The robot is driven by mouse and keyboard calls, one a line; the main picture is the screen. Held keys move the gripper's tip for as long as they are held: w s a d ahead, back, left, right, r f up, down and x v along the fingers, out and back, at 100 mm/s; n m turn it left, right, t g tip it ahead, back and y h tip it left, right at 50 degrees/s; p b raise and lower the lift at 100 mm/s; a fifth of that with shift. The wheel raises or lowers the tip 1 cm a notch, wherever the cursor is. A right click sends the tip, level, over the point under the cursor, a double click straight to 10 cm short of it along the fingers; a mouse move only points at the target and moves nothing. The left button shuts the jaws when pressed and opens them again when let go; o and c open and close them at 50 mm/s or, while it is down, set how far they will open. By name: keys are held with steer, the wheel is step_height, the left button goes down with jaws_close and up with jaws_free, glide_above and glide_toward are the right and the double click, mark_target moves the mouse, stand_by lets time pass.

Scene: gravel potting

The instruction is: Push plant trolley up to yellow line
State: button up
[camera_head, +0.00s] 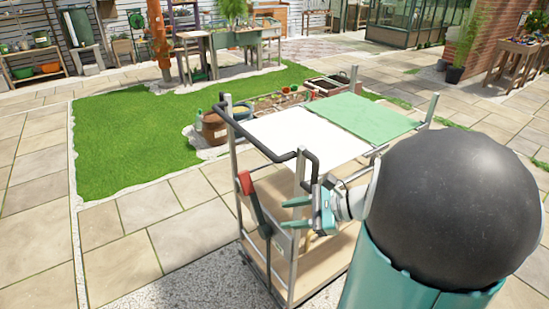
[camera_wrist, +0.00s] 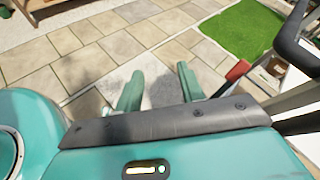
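The trolley (camera_head: 313,131) stands on paving in the middle of the head view, its top covered partly white and partly green. Its black push handle (camera_head: 262,147) runs along the near end. A lever with a red grip (camera_head: 246,183) hangs on that end below the handle. My gripper (camera_head: 284,213) is open beside the near end, below the handle and right of the lever. In the wrist view my gripper (camera_wrist: 160,82) has its fingers apart with only ground between them. The handle (camera_wrist: 290,35) and red grip (camera_wrist: 238,70) show at right there, untouched. I see no yellow line.
A lawn (camera_head: 140,140) lies left of and behind the trolley. Pots (camera_head: 213,126) and low planters (camera_head: 281,101) stand close behind it. A potting table (camera_head: 234,40) is at the back, a brick wall (camera_head: 465,37) at the right. Paving at the left is clear.

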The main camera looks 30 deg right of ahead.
mark_target(315, 176)
steer(key=s+d+f+m+t+h, duration=0.1)
steer(key=s+d+m+t+h, duration=0.25)
steer(key=d, duration=0.55)
steer(key=s+d+m+t+h, duration=0.1)
steer(key=d+m+t+h, duration=0.1)
steer(key=d+m+t, duration=0.45)
steer(key=shift+g, duration=0.9)
steer(key=x, duration=0.4)
steer(key=d+x, duration=0.1)
steer(key=x, duration=0.8)
steer(key=shift+w+d+f, duration=0.1)
steer(key=shift+w+d, duration=0.15)
steer(key=shift+w, duration=0.25)
jaws_close()
